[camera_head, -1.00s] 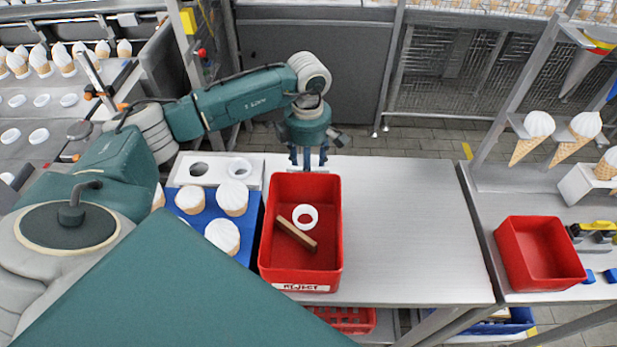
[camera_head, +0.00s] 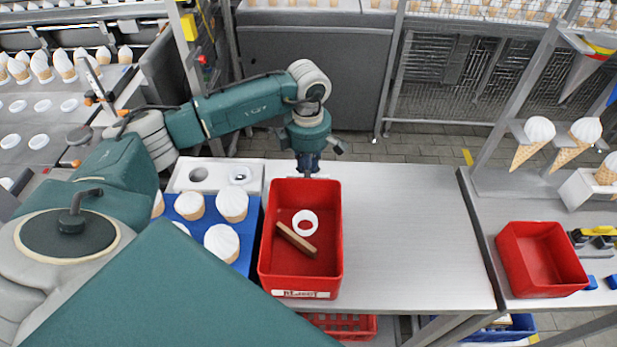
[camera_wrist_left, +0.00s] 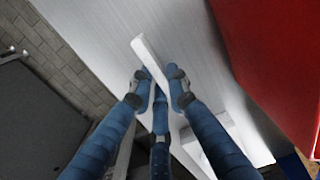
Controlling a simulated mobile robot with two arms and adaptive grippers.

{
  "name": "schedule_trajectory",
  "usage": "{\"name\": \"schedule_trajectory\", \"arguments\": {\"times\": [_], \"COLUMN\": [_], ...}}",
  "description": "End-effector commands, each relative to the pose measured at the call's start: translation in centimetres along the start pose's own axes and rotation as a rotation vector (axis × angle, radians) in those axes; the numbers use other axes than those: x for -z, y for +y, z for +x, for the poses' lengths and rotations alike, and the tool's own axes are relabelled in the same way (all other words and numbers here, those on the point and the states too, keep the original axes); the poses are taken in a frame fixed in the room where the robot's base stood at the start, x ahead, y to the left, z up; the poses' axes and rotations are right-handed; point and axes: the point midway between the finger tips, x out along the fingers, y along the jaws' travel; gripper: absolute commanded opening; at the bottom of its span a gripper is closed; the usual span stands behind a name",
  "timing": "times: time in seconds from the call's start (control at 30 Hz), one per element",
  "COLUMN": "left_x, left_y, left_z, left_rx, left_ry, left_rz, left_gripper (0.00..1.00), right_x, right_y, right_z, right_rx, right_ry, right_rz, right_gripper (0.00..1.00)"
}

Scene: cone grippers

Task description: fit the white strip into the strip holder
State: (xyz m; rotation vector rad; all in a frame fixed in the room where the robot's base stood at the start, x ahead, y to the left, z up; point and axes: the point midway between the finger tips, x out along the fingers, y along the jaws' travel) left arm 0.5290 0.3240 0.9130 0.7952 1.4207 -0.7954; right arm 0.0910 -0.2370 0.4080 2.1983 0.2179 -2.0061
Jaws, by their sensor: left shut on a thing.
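My left gripper (camera_head: 308,168) points down just behind the red reject bin, over the back edge of the pale table. In the left wrist view its blue fingers (camera_wrist_left: 160,90) are shut on the white strip (camera_wrist_left: 144,52). The strip is thin and straight, and one end sticks out beyond the fingertips. In the head view I cannot make out the strip. A white block with round openings (camera_head: 220,187) stands left of the gripper; I cannot tell whether it is the strip holder. My right gripper is not in view.
The red reject bin (camera_head: 333,240) holds a white ring (camera_head: 298,222) and a brown bar (camera_head: 296,240). A blue tray (camera_head: 245,258) with white-topped cones stands left of it. The table (camera_head: 410,230) right of the bin is clear. Another red bin (camera_head: 508,262) stands farther right.

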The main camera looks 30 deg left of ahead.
Motion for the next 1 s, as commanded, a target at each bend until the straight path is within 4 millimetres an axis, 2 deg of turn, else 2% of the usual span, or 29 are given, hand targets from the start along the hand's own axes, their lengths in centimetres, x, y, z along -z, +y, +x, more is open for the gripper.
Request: {"name": "schedule_trajectory", "arguments": {"times": [0.37,1.0], "left_x": [0.0,0.0], "left_y": [0.0,0.0], "left_z": [-0.2,-4.0], "left_rx": [0.000,0.000], "left_ry": [0.000,-0.001], "left_rz": [0.000,-0.001], "left_gripper": [0.00,0.00], "right_x": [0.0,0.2], "right_y": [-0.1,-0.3], "right_z": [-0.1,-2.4], "right_rx": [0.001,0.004], "right_ry": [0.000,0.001], "right_rz": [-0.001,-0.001], "right_gripper": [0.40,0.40]}}
